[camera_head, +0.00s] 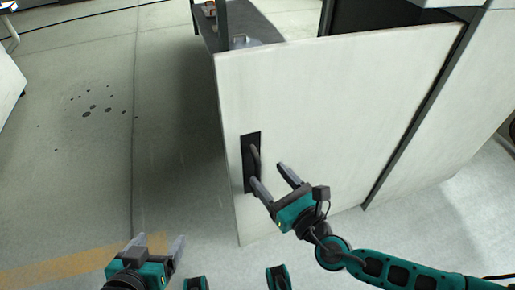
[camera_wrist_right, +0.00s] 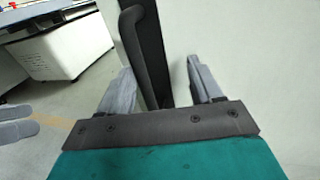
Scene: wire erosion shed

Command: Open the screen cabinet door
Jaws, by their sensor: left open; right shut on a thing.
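The cabinet door (camera_head: 330,110) is a large pale panel in the middle and right of the head view. Its dark upright handle (camera_head: 255,158) sits on a black plate near the door's left edge. My right gripper (camera_head: 268,174) is at the lower part of the handle, shut on it. In the right wrist view the handle (camera_wrist_right: 140,45) runs down between the two grey fingers, which hide part of its lower end. My left gripper (camera_head: 157,242) is open and empty, low at the left, apart from the door.
A dark opening (camera_head: 385,14) shows behind the door's top edge. A dark strip (camera_head: 415,120) runs along its right side. A grey shelf or table (camera_head: 262,27) stands behind the left edge. The floor (camera_head: 70,170) at the left is clear, with dark spots and a faded yellow stripe.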

